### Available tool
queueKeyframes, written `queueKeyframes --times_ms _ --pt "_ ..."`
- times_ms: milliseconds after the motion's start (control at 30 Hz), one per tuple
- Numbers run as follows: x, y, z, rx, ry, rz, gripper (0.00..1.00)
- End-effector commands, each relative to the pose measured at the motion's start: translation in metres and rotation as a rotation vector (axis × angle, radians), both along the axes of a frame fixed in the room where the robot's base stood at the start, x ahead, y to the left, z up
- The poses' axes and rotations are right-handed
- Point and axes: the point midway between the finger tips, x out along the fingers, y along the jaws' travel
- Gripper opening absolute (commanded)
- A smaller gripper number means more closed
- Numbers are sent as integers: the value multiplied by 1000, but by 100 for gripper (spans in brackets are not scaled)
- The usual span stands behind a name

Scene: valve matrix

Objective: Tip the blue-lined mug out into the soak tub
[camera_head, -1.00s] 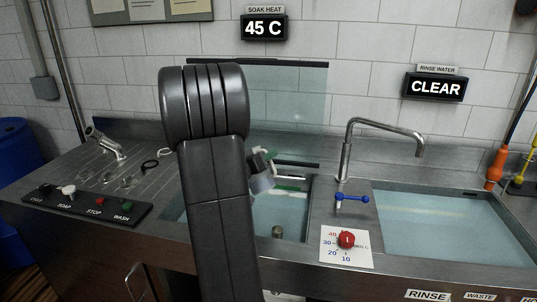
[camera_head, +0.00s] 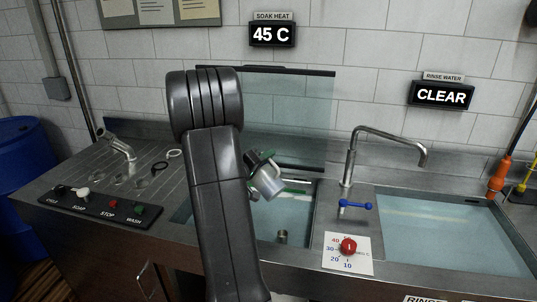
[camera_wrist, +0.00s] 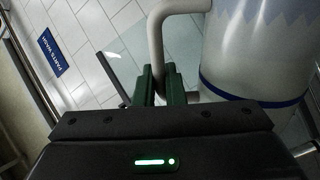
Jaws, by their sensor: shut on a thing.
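The mug is pale with a dark blue line around it; it shows large at the right of the wrist view (camera_wrist: 255,55). In the head view the mug (camera_head: 267,182) is tilted and raised above the soak tub (camera_head: 283,238), just right of my arm. My gripper (camera_wrist: 165,85) has green fingers shut on the mug's handle. In the head view the fingers (camera_head: 262,160) are partly hidden by the mug and my arm. The mug's inside does not show clearly, and no pouring can be made out. My arm hides the tub's left part.
A rinse basin (camera_head: 445,232) with water lies to the right, with a tap (camera_head: 385,140) and blue-handled valve (camera_head: 355,205) between. A red knob (camera_head: 348,246) sits on the front edge. A glass panel (camera_head: 300,110) stands behind the tub. A button panel (camera_head: 105,205) is at left.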

Motion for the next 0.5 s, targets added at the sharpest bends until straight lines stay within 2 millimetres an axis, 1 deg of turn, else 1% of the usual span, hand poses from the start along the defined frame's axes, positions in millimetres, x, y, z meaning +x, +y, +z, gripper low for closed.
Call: queueKeyframes --times_ms 33,500 --pt "1 1 4 -8 6 0 0" --pt "9 9 7 -78 82 1 0"
